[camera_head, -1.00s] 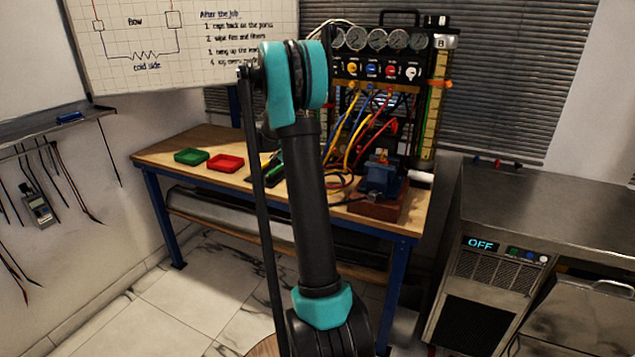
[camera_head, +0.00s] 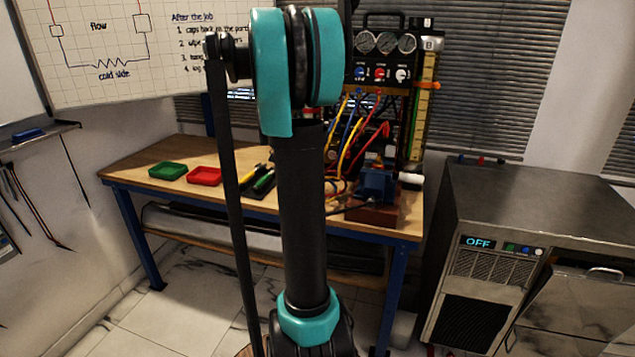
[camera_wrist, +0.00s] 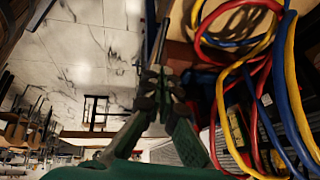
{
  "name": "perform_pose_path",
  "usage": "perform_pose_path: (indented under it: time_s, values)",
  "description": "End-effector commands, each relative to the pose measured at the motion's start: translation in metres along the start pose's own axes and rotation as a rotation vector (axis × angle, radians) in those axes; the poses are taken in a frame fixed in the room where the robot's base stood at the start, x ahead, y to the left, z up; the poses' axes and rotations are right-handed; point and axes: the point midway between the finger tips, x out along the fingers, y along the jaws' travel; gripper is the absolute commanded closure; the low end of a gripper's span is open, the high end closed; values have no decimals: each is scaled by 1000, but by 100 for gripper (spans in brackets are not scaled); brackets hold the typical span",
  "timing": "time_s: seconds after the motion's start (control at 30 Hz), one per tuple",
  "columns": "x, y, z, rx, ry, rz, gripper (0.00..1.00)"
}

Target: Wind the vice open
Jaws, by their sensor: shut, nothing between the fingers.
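The blue vice (camera_head: 377,185) sits on a reddish-brown block (camera_head: 385,214) at the right front corner of the workbench in the head view. My arm stands in front of the bench and partly hides the area left of the vice. A thin dark bar shows at the vice's left side, too small to tell clearly. My gripper (camera_wrist: 158,85) shows in the wrist view with its fingers together and nothing between them. It is not visible in the head view. Its distance from the vice cannot be told, and the vice is not clearly seen in the wrist view.
The wooden workbench (camera_head: 135,171) holds a green tray (camera_head: 168,171), a red tray (camera_head: 204,176) and some tools. A gauge panel (camera_head: 385,75) with coloured hoses stands behind the vice. Hoses (camera_wrist: 268,90) crowd the wrist view's right. A steel cabinet (camera_head: 485,265) stands right, beyond a gap.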

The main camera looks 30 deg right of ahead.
Motion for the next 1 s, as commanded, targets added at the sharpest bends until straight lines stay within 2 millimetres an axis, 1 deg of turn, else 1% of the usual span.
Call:
perform_pose_path:
  time_s: [0.03, 0.3, 0.5, 0.6, 0.7, 1.0]
  values:
    - [11, -1, 0, 3, 1, 1, 100]
    - [64, 0, 0, 3, 1, 1, 100]
    - [94, 0, 0, 2, 1, 1, 100]
    - [104, 0, 0, 2, 2, 1, 100]
    - [109, 0, 0, 1, 1, 1, 100]
    - [111, 0, 0, 1, 1, 1, 100]
